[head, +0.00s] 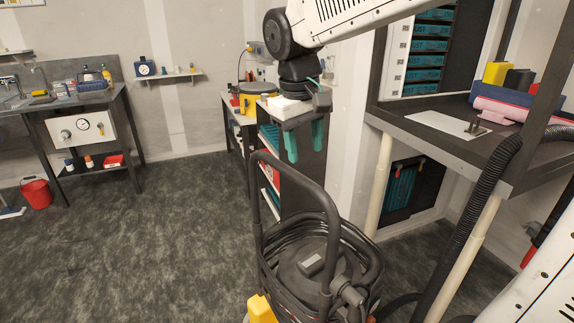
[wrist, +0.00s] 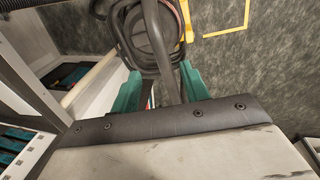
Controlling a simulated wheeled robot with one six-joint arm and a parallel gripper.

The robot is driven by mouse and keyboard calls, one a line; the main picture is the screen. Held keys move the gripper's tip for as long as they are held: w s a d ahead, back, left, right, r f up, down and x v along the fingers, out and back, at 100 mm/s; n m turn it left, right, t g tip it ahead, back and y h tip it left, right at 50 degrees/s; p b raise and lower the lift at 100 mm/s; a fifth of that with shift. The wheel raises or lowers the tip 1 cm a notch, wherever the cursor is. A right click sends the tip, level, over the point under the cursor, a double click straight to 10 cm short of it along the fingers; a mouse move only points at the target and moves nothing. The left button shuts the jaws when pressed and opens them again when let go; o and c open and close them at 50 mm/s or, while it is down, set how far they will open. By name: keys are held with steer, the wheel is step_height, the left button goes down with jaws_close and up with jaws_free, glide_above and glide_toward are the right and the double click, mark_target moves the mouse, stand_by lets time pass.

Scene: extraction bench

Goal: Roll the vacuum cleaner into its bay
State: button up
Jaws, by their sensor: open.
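The vacuum cleaner (head: 312,262) stands on the floor at the bottom centre of the head view, with a coiled black hose and a tall black handle (head: 262,205). It also shows at the top of the wrist view (wrist: 148,45). My gripper (head: 305,155) is open, its teal fingers pointing down close to the top of the handle. In the wrist view, a dark handle bar (wrist: 166,85) appears in the gap between the fingers; I cannot tell whether they touch it. A yellow line (wrist: 247,18) marks a corner on the floor; whether it bounds the bay is unclear.
A workbench (head: 420,128) with pale legs stands at the right, a thick black hose (head: 468,220) hanging before it. A low shelf unit (head: 290,180) is behind the vacuum cleaner. A sink bench (head: 75,103) and red bucket (head: 37,194) are at far left. Open floor lies left.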

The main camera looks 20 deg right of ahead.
glide_toward(288, 167)
steer(key=f, duration=0.1)
steer(key=shift+n+h, duration=0.3)
steer(key=shift+n, duration=0.1)
steer(key=x, duration=0.8)
steer(key=shift+a+f, duration=0.15)
steer(key=shift+a, duration=0.05)
jaws_close()
